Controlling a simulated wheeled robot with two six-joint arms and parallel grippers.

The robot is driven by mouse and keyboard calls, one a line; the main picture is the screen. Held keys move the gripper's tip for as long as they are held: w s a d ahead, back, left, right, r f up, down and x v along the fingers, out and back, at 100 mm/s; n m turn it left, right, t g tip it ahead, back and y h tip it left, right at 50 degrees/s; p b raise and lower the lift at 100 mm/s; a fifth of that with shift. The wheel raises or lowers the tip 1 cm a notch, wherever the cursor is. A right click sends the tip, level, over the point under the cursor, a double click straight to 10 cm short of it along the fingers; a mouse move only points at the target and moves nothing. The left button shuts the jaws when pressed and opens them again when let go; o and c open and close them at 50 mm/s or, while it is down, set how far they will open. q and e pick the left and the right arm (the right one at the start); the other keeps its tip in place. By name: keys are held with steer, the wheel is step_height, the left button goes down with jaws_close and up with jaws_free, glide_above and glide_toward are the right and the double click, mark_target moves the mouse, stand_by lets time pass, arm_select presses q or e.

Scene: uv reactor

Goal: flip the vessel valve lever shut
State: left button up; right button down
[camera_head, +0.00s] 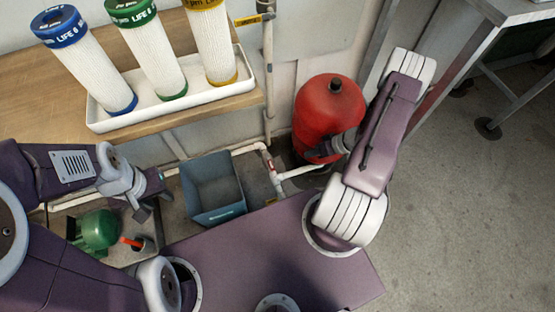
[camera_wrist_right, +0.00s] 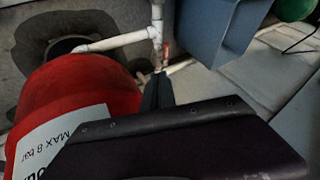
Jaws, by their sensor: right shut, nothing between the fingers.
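The red pressure vessel (camera_head: 328,108) stands on the floor at the right end of the wooden bench. It fills the left of the right wrist view (camera_wrist_right: 82,88). White pipe runs from it to an upright pipe. A small red lever (camera_head: 271,166) sits on that upright pipe, left of the vessel; it also shows in the right wrist view (camera_wrist_right: 165,46), just beyond my fingertips. My right gripper (camera_head: 318,151) is shut and empty, in front of the vessel and right of the lever; its dark fingers (camera_wrist_right: 157,88) point towards the pipe. My left gripper (camera_head: 150,202) is at the left, away from the lever; its finger gap is unclear.
A blue-grey bin (camera_head: 213,188) stands left of the lever. A green pump (camera_head: 97,231) lies at the far left. Three filter cartridges stand in a white tray (camera_head: 175,108) on the bench. A metal table (camera_head: 490,30) is at upper right. Floor at right is clear.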

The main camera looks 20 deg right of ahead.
steer(key=b, duration=1.2)
glide_toward(271, 164)
step_height(271, 164, down, 6)
steer(key=w, duration=0.2)
steer(key=shift+a+f, duration=0.2)
steer(key=shift+a, duration=0.3)
